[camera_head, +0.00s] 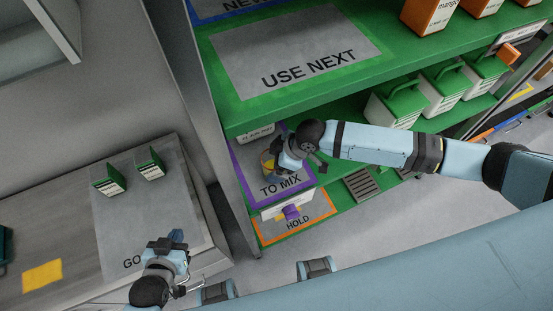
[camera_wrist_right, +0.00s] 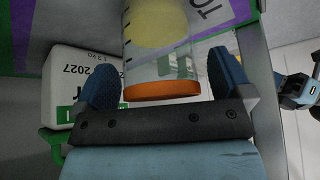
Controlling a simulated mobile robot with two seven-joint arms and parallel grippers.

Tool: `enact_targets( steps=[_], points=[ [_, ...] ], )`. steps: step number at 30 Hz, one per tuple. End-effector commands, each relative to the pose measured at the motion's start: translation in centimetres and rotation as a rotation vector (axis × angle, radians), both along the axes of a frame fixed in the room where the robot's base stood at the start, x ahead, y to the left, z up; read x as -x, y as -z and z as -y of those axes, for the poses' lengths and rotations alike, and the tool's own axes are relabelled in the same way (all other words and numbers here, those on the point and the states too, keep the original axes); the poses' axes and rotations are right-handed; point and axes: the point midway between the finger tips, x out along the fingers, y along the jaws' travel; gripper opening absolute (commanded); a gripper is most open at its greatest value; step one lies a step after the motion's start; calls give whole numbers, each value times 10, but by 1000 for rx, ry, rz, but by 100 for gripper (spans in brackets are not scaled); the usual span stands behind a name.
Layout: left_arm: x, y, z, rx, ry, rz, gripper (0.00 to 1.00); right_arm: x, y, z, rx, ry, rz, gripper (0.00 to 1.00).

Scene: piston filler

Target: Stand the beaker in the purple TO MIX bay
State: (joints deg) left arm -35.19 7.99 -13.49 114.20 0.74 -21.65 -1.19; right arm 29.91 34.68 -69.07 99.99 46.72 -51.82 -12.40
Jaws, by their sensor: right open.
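The beaker (camera_wrist_right: 162,65) is clear, with yellow contents and an orange band at one end. In the right wrist view it lies between the two blue fingers of my right gripper (camera_wrist_right: 170,80), with gaps on both sides. My right gripper (camera_head: 280,160) is open at the purple-edged TO MIX bay (camera_head: 290,184) in the head view. There the beaker (camera_head: 267,163) is partly hidden by the gripper, and it appears to stand in the bay. My left gripper (camera_head: 172,245) is over the grey mat at lower left; its jaw opening is unclear.
A white-and-green carton (camera_wrist_right: 75,85) is close beside my right gripper's finger. The green USE NEXT shelf (camera_head: 380,75) is above the bay and the orange HOLD bay (camera_head: 318,210) is below. Two green-and-white cartons (camera_head: 150,165) stand on the left bench.

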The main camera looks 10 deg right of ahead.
Motion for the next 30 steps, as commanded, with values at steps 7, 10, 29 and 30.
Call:
enact_targets(
  steps=[7, 10, 29, 30],
  points=[
    [0, -2, 0, 0, -1, 1, 0, 6, -32, 17, 1, -1, 2, 97],
    [0, -2, 0, 0, -1, 1, 0, 9, -52, 28, 0, 0, 4, 97],
    [0, -3, 0, 0, -1, 1, 0, 28, -97, 22, -119, 51, 41, 97],
    [0, -3, 0, 0, -1, 1, 0, 30, -95, 13, -157, 76, 56, 97]
  ],
)
